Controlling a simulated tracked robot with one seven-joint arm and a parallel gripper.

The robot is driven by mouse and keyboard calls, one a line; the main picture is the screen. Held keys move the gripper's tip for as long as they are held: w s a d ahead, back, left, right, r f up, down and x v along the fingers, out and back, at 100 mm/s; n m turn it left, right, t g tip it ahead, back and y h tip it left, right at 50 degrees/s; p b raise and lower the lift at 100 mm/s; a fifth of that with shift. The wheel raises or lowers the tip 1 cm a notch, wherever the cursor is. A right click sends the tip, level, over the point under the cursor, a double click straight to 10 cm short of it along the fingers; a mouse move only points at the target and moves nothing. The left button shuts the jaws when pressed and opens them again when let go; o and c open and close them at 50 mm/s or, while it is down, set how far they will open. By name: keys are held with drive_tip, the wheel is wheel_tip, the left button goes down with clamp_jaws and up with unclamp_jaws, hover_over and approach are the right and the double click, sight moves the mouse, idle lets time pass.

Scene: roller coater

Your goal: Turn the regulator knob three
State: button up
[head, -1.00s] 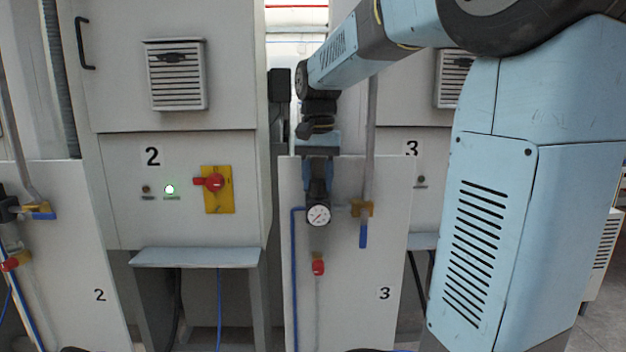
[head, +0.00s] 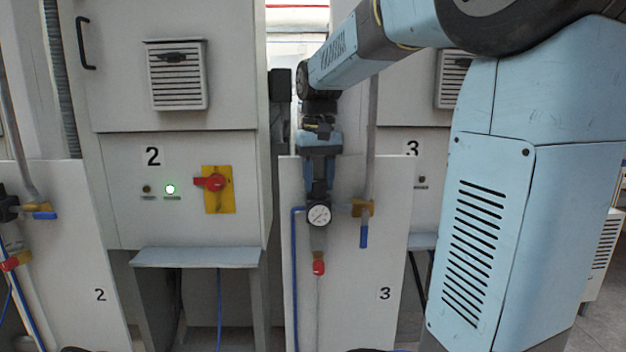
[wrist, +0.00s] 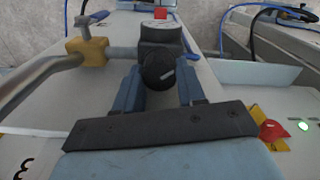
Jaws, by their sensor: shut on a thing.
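The regulator knob (wrist: 159,71) is black with a short white mark on its face, atop the dark regulator body (wrist: 163,32) on panel three (head: 345,290). The white round pressure gauge (head: 319,215) sits on the regulator below my gripper (head: 320,183). In the wrist view my gripper (wrist: 159,88) has one blue finger on each side of the knob and is shut on it. In the head view the fingers and regulator hide the knob. The mark's tilt shows in the wrist view.
Right of the regulator are a brass valve (head: 362,208) with a blue lever and a grey pipe (head: 372,130). A red valve handle (head: 318,267) is below. A blue hose (head: 295,270) runs down the left. Cabinet two has a red switch (head: 215,182) on yellow.

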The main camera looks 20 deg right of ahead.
sight(317, 180)
drive_tip(key=shift+a+n, duration=0.1)
drive_tip(key=shift+n, duration=0.5)
drive_tip(key=o, duration=1.1)
drive_tip(key=shift+c, duration=0.2)
drive_tip(key=shift+r, duration=0.1)
wheel_tip(317, 180, up, 14)
drive_tip(key=shift+f, duration=0.25)
